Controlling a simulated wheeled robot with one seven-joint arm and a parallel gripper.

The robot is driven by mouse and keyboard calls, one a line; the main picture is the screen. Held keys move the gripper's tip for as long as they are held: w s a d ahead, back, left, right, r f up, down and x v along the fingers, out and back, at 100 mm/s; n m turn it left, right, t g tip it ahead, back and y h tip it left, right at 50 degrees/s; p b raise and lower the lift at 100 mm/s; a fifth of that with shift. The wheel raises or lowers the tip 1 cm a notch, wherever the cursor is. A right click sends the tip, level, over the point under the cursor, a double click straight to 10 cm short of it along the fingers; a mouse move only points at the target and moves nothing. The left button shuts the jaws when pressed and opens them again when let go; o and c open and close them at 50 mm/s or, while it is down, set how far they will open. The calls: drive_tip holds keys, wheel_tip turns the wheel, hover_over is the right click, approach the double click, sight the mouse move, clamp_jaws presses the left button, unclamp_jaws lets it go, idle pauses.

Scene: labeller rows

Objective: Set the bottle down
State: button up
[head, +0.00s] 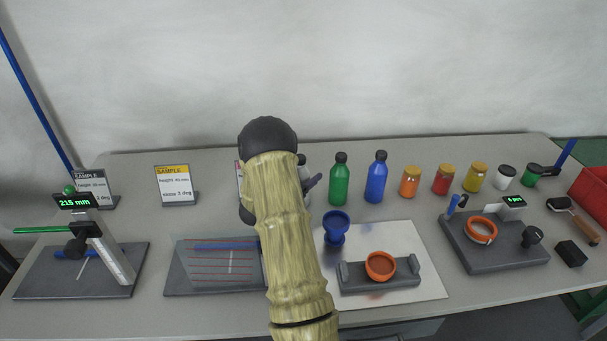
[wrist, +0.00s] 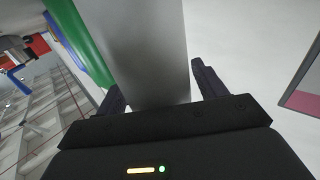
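A grey bottle (wrist: 150,50) fills the space between the two fingers of my gripper (wrist: 158,88) in the wrist view. The fingers lie along both its sides, and my gripper looks shut on it. In the head view my arm hides most of this bottle; a dark cap and a sliver of pale body (head: 303,168) show beside my gripper (head: 314,182). I cannot tell whether its base touches the table. A green bottle (head: 340,182) and a blue bottle (head: 376,180) stand upright just to the right. The green bottle also shows in the wrist view (wrist: 85,45).
Several jars (head: 443,181) continue the row rightward. In front are a metal plate (head: 420,250) with a blue cup (head: 336,228) and a grey cradle holding an orange ring (head: 380,265). A lined board (head: 210,280), a gauge stand (head: 110,255) and sample cards (head: 176,184) are left.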

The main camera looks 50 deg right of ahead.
drive_tip(key=shift+r, duration=0.1)
drive_tip(key=a, duration=0.4)
drive_tip(key=s+a+b, duration=0.1)
drive_tip(key=a, duration=0.2)
drive_tip(key=shift+a, duration=0.1)
drive_tip(key=shift+w+a, duration=0.1)
drive_tip(key=shift+a, duration=0.05)
idle(0.4)
drive_tip(key=shift+r, duration=0.1)
